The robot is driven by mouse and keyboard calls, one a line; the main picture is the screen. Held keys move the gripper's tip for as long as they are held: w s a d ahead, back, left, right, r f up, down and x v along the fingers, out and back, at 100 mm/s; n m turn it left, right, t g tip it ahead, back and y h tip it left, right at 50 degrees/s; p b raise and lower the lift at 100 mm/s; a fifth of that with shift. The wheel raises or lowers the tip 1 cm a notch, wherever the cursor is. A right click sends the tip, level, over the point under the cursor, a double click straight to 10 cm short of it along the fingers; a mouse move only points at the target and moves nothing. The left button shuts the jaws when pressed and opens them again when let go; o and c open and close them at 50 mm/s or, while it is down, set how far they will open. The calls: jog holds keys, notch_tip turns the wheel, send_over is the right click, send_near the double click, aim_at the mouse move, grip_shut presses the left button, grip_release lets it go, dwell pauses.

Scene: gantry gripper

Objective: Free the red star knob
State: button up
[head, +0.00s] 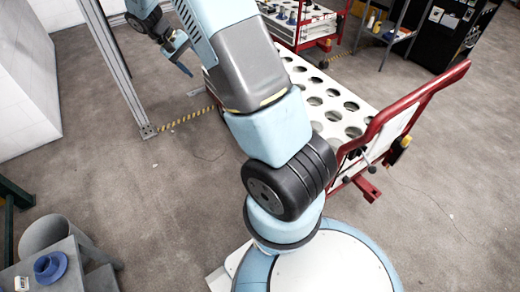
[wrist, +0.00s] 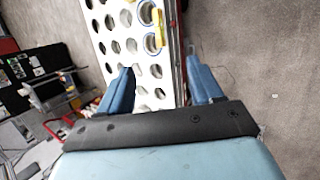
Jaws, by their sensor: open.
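I cannot make out a red star knob in either view. My gripper (wrist: 160,68) is open in the wrist view, with its two blue fingers apart and nothing visible between them. Beyond the fingers is a white board with round holes (wrist: 122,60). Blue rings (wrist: 147,13) and a yellow part (wrist: 157,27) sit at the board's far right edge. In the head view my gripper (head: 182,66) hangs at the upper left, partly hidden by my arm.
A white trolley with round holes and a red handle frame (head: 425,92) stands right of my arm. Behind it is a second red trolley (head: 325,30). A grey post (head: 112,60) stands at the left. A blue cup-like part (head: 50,266) is on a grey bench. Floor at the lower right is clear.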

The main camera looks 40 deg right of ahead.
jog(key=w+d+f+g+h, duration=0.2)
jog(key=w+f+h, duration=0.15)
jog(key=f, duration=1.25)
jog(key=s+d+f+n+t+h, duration=0.1)
jog(key=d+f+n+h, duration=0.15)
jog(key=f, duration=1.25)
jog(key=s+d+f+n+h, duration=0.2)
jog(key=f+h, duration=0.2)
jog(key=f, duration=1)
jog(key=s+d+f+n+t+h, duration=0.1)
jog(key=s+d+f+t, duration=0.15)
jog(key=f, duration=0.35)
jog(key=s+d+f+n+t+h, duration=0.1)
jog(key=s+d+f+n, duration=0.1)
jog(key=s+f, duration=0.3)
jog(key=d+f, duration=0.1)
jog(key=d, duration=1.2)
jog(key=shift+w, duration=0.25)
jog(key=shift+g, duration=0.25)
